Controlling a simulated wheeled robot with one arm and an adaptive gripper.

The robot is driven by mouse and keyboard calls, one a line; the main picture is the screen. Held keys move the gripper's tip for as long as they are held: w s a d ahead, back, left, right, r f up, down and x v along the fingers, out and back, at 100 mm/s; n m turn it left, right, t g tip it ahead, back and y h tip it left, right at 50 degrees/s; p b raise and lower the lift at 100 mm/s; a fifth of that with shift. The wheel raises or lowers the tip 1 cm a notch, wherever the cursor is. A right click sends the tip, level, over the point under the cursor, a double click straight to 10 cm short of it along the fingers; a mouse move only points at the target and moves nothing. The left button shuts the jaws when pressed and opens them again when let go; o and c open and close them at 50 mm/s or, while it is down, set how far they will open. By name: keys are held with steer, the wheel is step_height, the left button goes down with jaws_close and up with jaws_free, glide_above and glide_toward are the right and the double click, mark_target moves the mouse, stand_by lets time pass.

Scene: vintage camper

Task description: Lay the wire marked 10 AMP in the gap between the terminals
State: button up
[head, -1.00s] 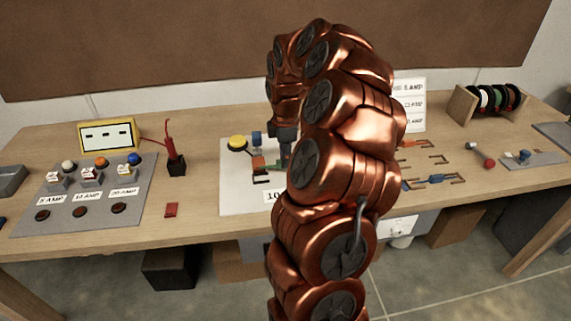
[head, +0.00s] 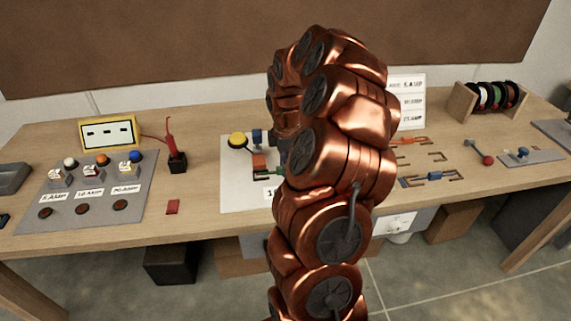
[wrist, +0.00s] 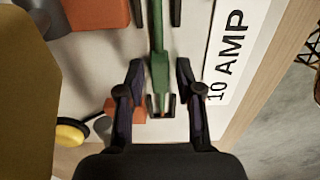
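A green wire (wrist: 159,70) with a coppery end lies across the white board (wrist: 95,75), lengthwise between two dark terminal brackets; the nearer bracket (wrist: 172,106) is around its coppery end. In the wrist view my gripper (wrist: 160,68) is open, one finger on each side of the wire, with narrow gaps visible. Whether the wire rests fully down in the brackets, I cannot tell. A label reading 10 AMP (wrist: 228,55) is on the board to the right.
Orange blocks (wrist: 125,110) and a yellow button (head: 237,140) stand close by on the board. A panel with AMP labels (head: 85,195) and a red probe in a black holder (head: 177,160) are left. Orange (head: 412,140) and blue (head: 428,177) wires lie right.

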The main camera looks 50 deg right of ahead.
steer(key=shift+o, duration=0.3)
steer(key=shift+r, duration=0.25)
step_height(320, 180, up, 12)
steer(key=b, duration=0.3)
steer(key=shift+f, duration=0.1)
